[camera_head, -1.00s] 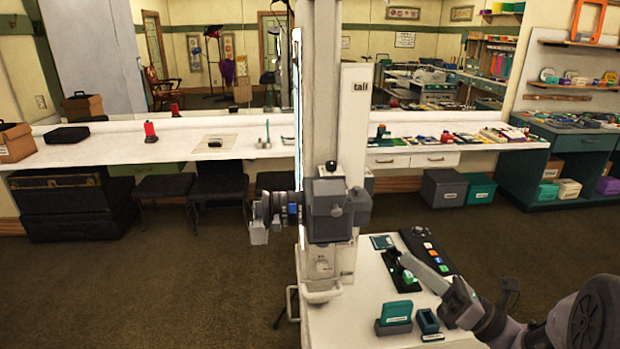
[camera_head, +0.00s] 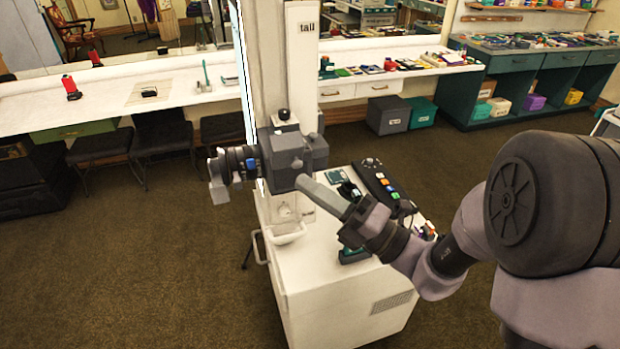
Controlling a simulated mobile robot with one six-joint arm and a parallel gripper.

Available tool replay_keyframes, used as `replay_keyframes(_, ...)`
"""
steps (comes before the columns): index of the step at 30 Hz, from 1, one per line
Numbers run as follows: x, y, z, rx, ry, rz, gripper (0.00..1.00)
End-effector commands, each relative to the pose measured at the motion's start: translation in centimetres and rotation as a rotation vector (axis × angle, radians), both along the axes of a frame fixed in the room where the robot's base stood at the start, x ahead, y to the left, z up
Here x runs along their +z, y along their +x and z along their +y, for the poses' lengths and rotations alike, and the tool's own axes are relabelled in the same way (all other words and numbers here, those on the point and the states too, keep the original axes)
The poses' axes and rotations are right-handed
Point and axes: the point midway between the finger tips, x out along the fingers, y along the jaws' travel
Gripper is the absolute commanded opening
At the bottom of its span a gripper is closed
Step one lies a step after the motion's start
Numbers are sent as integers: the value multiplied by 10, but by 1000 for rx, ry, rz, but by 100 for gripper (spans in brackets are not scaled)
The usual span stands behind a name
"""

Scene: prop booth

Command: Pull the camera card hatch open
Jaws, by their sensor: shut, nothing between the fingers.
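The camera (camera_head: 288,152) is a grey box with a dark lens pointing left, mounted on a white column with a "tall" label. Its card hatch cannot be told apart from the grey body at this size. My gripper (camera_head: 303,183) reaches in from the lower right, and its tip is at the camera's lower right edge. The tip overlaps the camera in the picture; whether they touch cannot be told. My gripper is shut and holds nothing visible.
A white cabinet (camera_head: 340,300) stands below the camera. On its top are a dark button panel (camera_head: 385,187) and small teal items, partly hidden by my arm. A white counter (camera_head: 115,95) runs along the wall behind. Open carpet (camera_head: 150,270) lies to the left.

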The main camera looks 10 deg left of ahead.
Motion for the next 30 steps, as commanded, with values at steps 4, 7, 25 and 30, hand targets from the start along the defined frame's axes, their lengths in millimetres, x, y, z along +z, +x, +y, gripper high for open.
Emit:
replay_keyframes(4, 5, 9, 4, 0, 0, -1, 0)
replay_keyframes(7, 6, 11, 5, 0, -1, 0, 0)
replay_keyframes(25, 33, 12, 5, -1, -74, 124, 0)
replay_keyframes(30, 33, 12, 6, 0, -111, 179, 0)
